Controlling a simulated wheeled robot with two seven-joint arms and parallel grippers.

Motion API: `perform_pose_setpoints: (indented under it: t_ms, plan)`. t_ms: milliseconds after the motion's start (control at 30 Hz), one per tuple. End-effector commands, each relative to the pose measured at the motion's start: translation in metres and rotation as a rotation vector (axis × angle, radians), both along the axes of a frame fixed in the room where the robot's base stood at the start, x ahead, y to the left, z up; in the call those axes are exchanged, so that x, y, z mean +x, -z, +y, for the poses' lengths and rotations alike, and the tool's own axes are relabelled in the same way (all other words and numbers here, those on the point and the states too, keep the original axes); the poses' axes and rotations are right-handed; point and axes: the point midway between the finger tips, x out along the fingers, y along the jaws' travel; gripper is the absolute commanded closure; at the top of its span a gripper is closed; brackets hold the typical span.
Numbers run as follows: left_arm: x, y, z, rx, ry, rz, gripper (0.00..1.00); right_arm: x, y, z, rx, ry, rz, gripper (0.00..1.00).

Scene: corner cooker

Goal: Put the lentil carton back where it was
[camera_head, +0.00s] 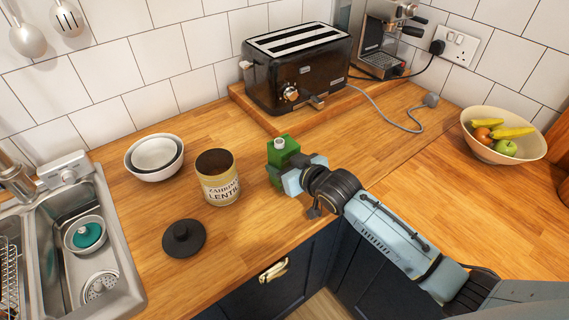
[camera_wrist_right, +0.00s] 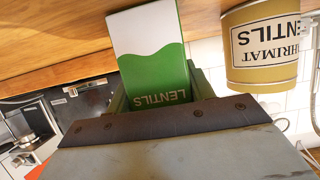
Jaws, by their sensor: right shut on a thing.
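The lentil carton (camera_head: 285,147) is green with a small white piece on top in the head view. In the right wrist view the carton (camera_wrist_right: 155,45) shows a white and green face with the word LENTILS, appearing upside down. My right gripper (camera_head: 283,175) is shut on the carton, coming from the right. I cannot tell whether the carton touches the counter. A cream lentil canister (camera_head: 220,188) stands open to the left of the carton, apart from it; it also shows in the right wrist view (camera_wrist_right: 262,50). My left gripper is not in view.
A black lid (camera_head: 184,238) lies in front of the canister. White bowls (camera_head: 154,158) stand behind it, left. A toaster (camera_head: 296,75) on a wooden board is behind the carton. A fruit bowl (camera_head: 490,150) is at right. The sink (camera_head: 125,270) is at left.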

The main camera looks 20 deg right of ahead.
Motion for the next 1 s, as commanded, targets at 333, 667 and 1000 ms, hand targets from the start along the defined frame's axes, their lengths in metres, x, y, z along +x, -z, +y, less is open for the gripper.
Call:
perform_pose_setpoints:
  t_ms: [333,667,1000]
  plan:
    - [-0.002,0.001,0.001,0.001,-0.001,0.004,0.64,0.000,0.002,0.000,0.000,0.000,0.000,0.26]
    - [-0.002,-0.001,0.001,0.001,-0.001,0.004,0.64,-0.006,-0.003,-0.003,-0.001,0.001,0.002,0.26]
    - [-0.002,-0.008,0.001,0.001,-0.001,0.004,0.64,-0.061,-0.027,-0.022,-0.001,0.000,0.002,0.26]
